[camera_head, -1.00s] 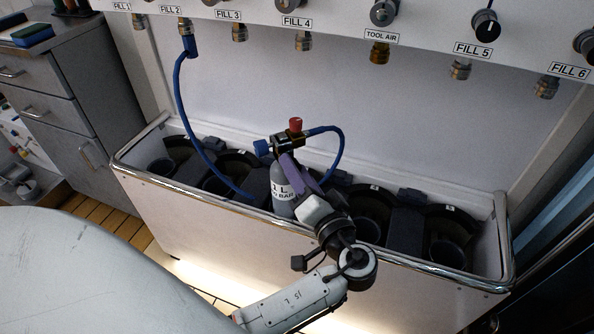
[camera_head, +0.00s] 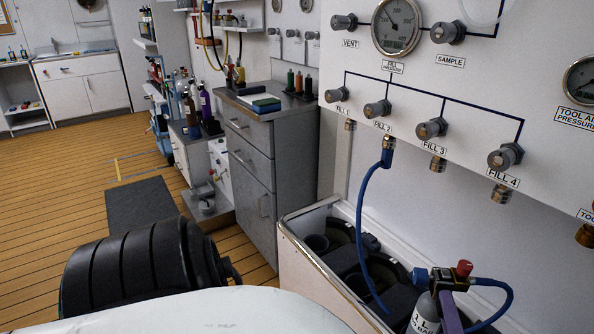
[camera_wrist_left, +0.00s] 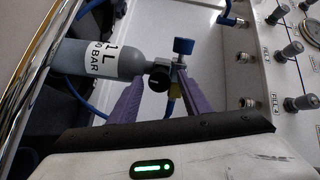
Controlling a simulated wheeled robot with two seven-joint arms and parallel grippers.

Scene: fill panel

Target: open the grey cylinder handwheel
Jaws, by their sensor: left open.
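The grey cylinder (camera_head: 425,312) stands in the trough at the lower right of the head view. It also shows in the left wrist view (camera_wrist_left: 110,60), with a "1 L" label. Its valve has a blue knob (camera_head: 419,275) and a red knob (camera_head: 464,267). The wrist view shows the blue knob (camera_wrist_left: 183,47) and a dark round knob (camera_wrist_left: 158,78). My left gripper (camera_wrist_left: 158,74) is open, its purple fingers on either side of the valve area; contact is unclear. One purple finger shows in the head view beside the cylinder. My right gripper is out of view.
A blue hose (camera_head: 366,210) hangs from the FILL 2 port, and another blue hose (camera_head: 508,296) loops from the valve. The white fill panel (camera_head: 450,95) stands behind. The trough's metal rim (camera_head: 312,252) runs in front. Grey drawers (camera_head: 252,165) stand left of it.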

